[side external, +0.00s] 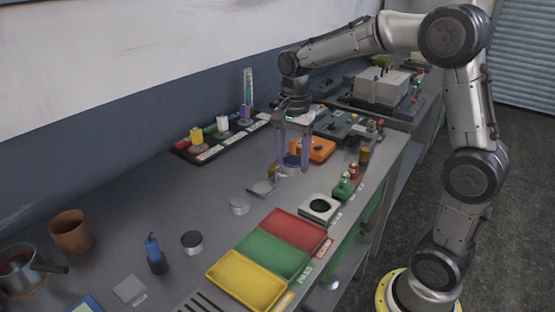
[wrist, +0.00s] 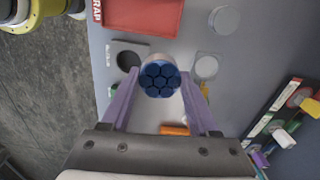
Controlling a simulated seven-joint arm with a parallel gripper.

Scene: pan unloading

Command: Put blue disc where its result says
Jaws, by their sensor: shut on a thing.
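My gripper (side external: 292,166) points down over the bench and is shut on the blue disc (side external: 291,160). In the wrist view the disc (wrist: 160,78) has a dark blue face with several round marks and sits between the two purple fingers. It is held above the bench; the exact gap is hard to tell. Three trays lie at the front: red (side external: 294,229), green (side external: 270,255) and yellow (side external: 246,282). The red one (wrist: 138,17) carries a label partly reading "RAP"; "PASS" is beside the green one.
A white block with a black round opening (side external: 319,208) stands behind the red tray. Red and green pieces (side external: 343,188) stand by the front edge. Silver discs (side external: 239,206) lie left of my gripper. An orange device (side external: 318,149) and a rack with coloured pieces (side external: 222,137) are behind.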

